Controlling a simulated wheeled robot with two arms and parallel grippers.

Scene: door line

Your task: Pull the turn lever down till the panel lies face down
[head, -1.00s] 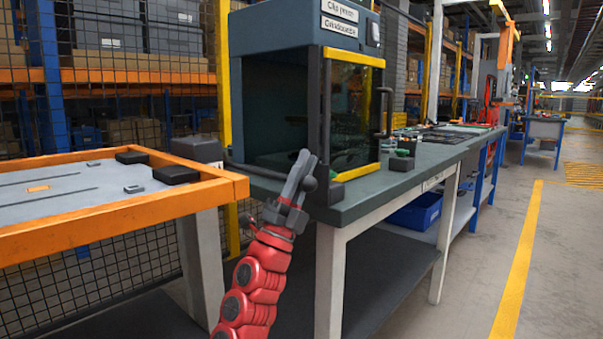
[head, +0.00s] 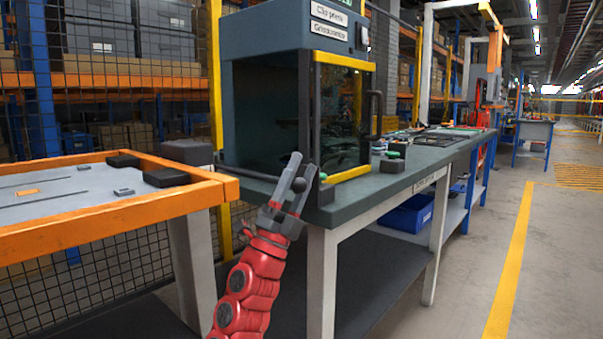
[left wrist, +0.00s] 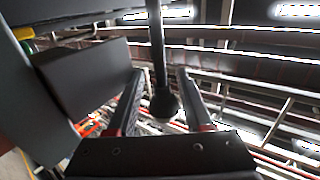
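The panel (head: 62,191) is a grey face in an orange frame at the left of the head view. It lies flat, face up, with small parts on it. The turn lever (head: 252,175) is a dark rod running right from near the grey block by the frame, ending in a black ball knob (head: 299,185). My left gripper (head: 292,188), on a red arm, is at the knob with its fingers apart. In the left wrist view the knob (left wrist: 165,103) hangs between the two open fingers (left wrist: 157,98), and I see no firm grip. My right gripper is out of view.
A dark cabinet with a yellow-edged door (head: 343,118) stands on the green-topped bench (head: 400,178) just behind the knob. A grey block (head: 187,152) tops the post beside the panel. A blue bin (head: 408,214) sits under the bench. The aisle at right is clear.

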